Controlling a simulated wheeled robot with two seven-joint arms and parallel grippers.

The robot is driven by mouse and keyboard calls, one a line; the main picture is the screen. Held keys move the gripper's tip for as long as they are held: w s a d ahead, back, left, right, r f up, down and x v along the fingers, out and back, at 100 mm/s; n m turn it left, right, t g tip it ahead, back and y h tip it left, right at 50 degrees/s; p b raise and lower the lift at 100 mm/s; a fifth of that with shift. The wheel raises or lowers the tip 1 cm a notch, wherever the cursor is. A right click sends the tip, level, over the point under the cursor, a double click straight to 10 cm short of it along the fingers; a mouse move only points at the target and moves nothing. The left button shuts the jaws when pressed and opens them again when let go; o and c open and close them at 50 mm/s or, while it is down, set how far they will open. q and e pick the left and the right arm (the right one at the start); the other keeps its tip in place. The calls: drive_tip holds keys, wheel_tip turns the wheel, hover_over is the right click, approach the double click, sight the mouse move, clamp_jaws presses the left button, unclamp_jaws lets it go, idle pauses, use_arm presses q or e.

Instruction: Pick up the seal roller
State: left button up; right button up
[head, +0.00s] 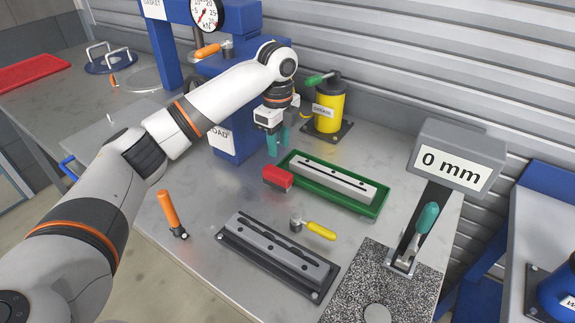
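The seal roller, with a yellow handle (320,231) and a small grey metal head (296,222), lies on the grey bench between the green tray and a long grey bar. Its handle points to the lower right in the head view. My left gripper (278,147) hangs fingers down, above and behind the roller, near the left end of the green tray. Its two teal fingers look a little apart, with nothing seen between them. It does not touch the roller. My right gripper is not in view.
A green tray (372,211) holds a grey bar, with a red block (278,177) at its left end. A dark-based bar (275,252) lies in front. An orange-handled tool (168,208) stands left. A gauge (460,160), yellow grease can (329,108) and blue press (222,92) surround the area.

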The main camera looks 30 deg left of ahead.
sight(278, 171)
use_arm(q)
drive_tip(key=f, duration=0.3)
drive_tip(key=f+p, duration=0.1)
drive_tip(key=f, duration=0.1)
drive_tip(key=shift+s+f, duration=0.1)
drive_tip(key=shift+s, duration=0.2)
drive_tip(key=shift+f, duration=0.4)
drive_tip(key=shift+w+f+p, duration=0.1)
drive_tip(key=shift+f+p, duration=0.2)
drive_tip(key=shift+f, duration=0.35)
drive_tip(key=f+p, duration=0.1)
drive_tip(key=f, duration=0.3)
drive_tip(key=shift+a, duration=0.2)
drive_tip(key=shift+f, duration=0.15)
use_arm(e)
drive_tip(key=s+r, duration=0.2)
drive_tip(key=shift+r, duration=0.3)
use_arm(q)
drive_tip(key=shift+c, duration=0.4)
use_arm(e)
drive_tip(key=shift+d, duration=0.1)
use_arm(q)
drive_tip(key=c, duration=0.6)
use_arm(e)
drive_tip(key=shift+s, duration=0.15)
